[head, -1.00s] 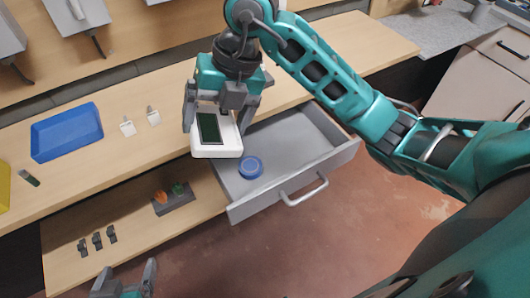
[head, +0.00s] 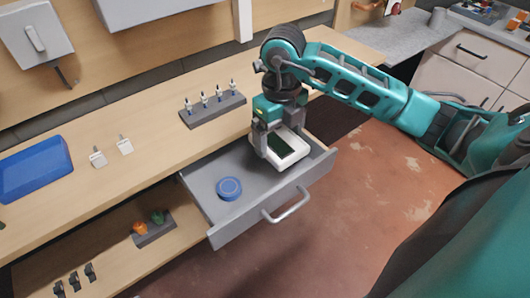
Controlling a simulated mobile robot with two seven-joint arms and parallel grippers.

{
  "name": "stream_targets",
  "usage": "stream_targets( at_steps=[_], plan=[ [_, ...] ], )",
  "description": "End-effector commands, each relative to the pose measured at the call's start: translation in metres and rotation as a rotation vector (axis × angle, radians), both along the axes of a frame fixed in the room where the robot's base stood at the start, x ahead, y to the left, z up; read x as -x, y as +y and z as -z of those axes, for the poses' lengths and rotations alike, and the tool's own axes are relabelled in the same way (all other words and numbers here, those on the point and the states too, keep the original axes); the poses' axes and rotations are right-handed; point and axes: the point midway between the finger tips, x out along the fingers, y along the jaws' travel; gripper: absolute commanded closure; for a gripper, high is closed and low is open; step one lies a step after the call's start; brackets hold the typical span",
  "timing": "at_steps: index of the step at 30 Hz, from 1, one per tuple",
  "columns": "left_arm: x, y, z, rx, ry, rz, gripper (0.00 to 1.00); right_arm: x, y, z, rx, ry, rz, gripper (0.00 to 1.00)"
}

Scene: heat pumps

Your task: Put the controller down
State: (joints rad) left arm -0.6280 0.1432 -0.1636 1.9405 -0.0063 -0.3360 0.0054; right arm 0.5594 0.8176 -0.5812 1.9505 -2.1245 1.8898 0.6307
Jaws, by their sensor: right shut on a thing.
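The controller is a white box with a dark green screen (head: 283,148). My right gripper (head: 272,140) is shut on it, with fingers at its sides. It is held at the right part of the open grey drawer (head: 215,200); I cannot tell whether it touches the drawer floor. A round blue object (head: 229,188) lies in the drawer's left part, apart from the controller. My left gripper is not in view.
The drawer sticks out below the wooden bench (head: 150,110), its handle (head: 287,206) facing the open floor. A grey rack (head: 213,109) with several upright pieces and a blue tray (head: 35,168) stand on the bench. A lower shelf holds a small block (head: 154,228).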

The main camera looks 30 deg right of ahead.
Motion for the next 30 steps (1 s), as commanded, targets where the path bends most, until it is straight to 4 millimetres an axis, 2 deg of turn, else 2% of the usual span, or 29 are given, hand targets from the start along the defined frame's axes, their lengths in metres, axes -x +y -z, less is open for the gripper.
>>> stream_targets(
  at_steps=[1, 6, 10, 16, 22, 25, 30],
  plan=[
    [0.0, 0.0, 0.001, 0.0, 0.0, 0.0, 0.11, 0.001, 0.001, 0.016, -0.002, 0.005, 0.0, 0.43],
    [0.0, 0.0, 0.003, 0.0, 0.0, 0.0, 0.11, 0.001, 0.001, 0.058, -0.002, 0.003, 0.001, 0.43],
    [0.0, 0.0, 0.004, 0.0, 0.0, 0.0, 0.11, 0.0, 0.001, 0.078, -0.002, 0.001, 0.0, 0.43],
    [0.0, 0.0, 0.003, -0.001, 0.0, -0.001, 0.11, -0.015, -0.002, 0.077, -0.002, -0.004, 0.002, 0.43],
    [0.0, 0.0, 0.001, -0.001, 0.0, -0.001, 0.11, -0.041, -0.007, 0.076, -0.003, -0.003, 0.003, 0.43],
    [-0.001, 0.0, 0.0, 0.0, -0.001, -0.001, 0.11, -0.04, -0.007, 0.087, -0.003, 0.0, 0.0, 0.43],
    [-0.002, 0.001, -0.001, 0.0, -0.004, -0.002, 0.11, -0.04, -0.008, 0.089, -0.001, -0.003, 0.0, 0.43]
  ],
)
